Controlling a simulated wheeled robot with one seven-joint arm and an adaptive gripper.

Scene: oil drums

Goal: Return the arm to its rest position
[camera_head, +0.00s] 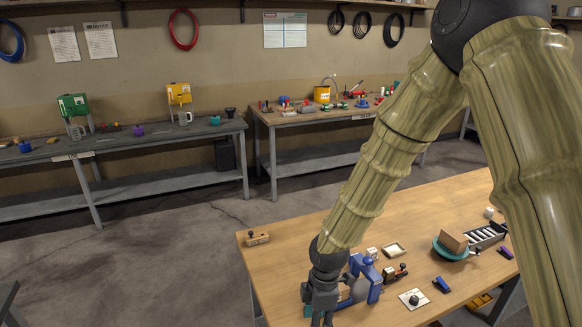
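My arm comes down from the upper right, with a bamboo-like surface and dark joints. My gripper (321,316) is dark and points down over the front left part of the wooden table (300,235). Its fingertips are at the bottom edge of the picture, and I cannot tell how far apart they are or whether anything is between them. A blue frame-like device (374,280) stands just right of the gripper, partly hidden by it. A small teal piece (306,311) shows at the gripper's left side.
On the table are a wooden block (258,239), a white plate with a black knob (413,299), a small tray (394,249), a blue piece (442,285), a teal bowl (442,252) holding a brown box (454,241), and a dark rack (486,236). Workbenches (130,145) line the wall. Floor is clear left.

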